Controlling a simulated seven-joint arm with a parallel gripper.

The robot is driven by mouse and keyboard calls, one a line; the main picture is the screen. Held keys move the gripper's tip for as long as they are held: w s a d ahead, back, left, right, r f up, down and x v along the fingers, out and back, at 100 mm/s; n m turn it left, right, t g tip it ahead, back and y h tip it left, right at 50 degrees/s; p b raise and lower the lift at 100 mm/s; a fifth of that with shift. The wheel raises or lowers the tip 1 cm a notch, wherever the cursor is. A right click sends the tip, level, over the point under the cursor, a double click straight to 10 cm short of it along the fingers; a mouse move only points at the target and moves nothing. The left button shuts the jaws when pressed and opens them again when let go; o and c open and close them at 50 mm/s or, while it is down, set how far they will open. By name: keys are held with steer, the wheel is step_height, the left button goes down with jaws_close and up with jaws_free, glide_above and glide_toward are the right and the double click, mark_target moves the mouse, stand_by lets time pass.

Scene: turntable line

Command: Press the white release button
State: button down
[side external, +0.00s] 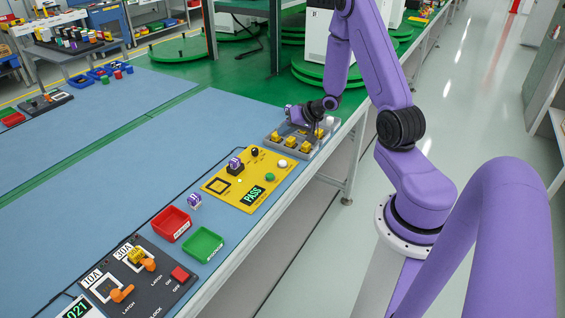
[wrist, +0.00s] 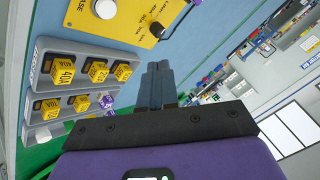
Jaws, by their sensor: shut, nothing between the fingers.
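The yellow test panel (side external: 222,187) lies on the blue bench mat and shows PASS on a green display (side external: 254,195). A round white button (side external: 283,163) is near its right edge, with a green button (side external: 269,177) beside it. The white button also shows at the top of the wrist view (wrist: 105,8), near a black knob (wrist: 157,30). My gripper (wrist: 160,85) is shut and empty, apart from the white button. In the side view my gripper (side external: 291,117) is over the grey tray beyond the panel; its fingertips are hard to make out there.
The grey tray (side external: 274,137) holds several yellow fuses (wrist: 62,68). A purple block (side external: 236,163) sits on the panel; another (side external: 195,201) lies on the mat. A red bin (side external: 171,224), a green bin (side external: 203,245) and a dark switch panel (side external: 150,290) stand nearer.

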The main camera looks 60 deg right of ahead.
mark_target(285, 162)
steer(key=shift+f, duration=4.35)
steer(key=shift+f, duration=0.15)
steer(key=shift+f, duration=0.3)
steer(key=shift+f, duration=0.4)
steer(key=shift+r, duration=0.85)
steer(key=shift+r, duration=2.5)
steer(key=shift+a, duration=0.1)
